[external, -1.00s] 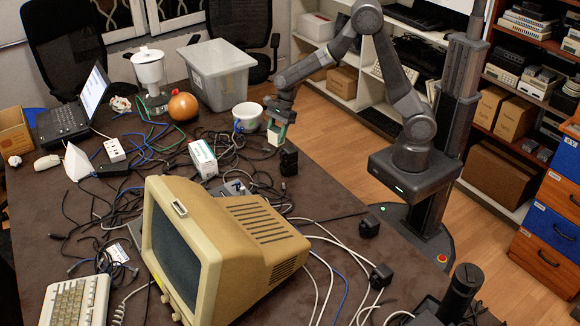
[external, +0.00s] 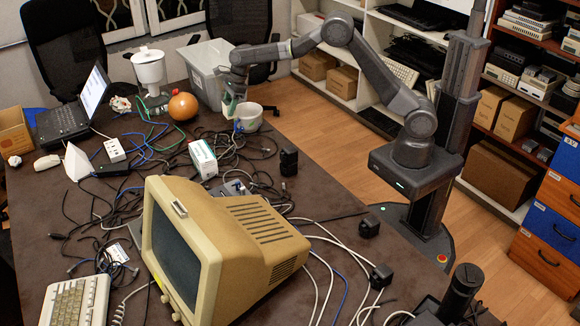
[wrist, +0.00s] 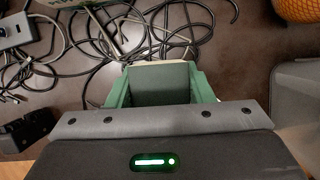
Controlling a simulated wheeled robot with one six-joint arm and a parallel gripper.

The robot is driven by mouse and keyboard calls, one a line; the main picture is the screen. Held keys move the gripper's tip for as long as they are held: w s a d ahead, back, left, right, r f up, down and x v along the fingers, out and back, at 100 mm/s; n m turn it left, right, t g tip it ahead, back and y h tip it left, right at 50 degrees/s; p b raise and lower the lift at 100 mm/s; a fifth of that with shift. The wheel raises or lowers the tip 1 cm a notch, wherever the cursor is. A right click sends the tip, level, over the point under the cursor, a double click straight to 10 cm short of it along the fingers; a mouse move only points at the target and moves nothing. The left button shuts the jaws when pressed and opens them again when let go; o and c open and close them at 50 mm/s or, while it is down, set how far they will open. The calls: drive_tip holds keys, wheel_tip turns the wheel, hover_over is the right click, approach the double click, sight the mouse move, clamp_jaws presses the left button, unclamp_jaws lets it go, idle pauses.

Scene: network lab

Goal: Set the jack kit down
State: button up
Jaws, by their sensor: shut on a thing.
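The kit has a grey-green face and a cream edge. In the external view it is small and mostly hidden by the fingers. Whether it touches the table there is hard to tell.
An orange ball (external: 183,106) lies to the left. Tangled cables (external: 150,150), a white box (external: 203,158) and a beige monitor (external: 225,245) crowd the table nearer the camera.

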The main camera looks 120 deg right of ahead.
drive_tip(key=w+d+m+h, duration=0.1)
drive_tip(key=w+d+m, duration=0.25)
drive_tip(key=d, duration=0.75)
drive_tip(key=f, duration=0.5)
drive_tip(key=f+p, duration=0.1)
drive_tip(key=f, duration=0.5)
drive_tip(key=shift+w, duration=0.2)
drive_tip(key=shift+f, duration=0.15)
drive_tip(key=o, duration=1.1)
drive_tip(key=v, duration=1.2)
drive_tip(key=shift+w+a+r, duration=0.15)
drive_tip(key=shift+r, duration=0.1)
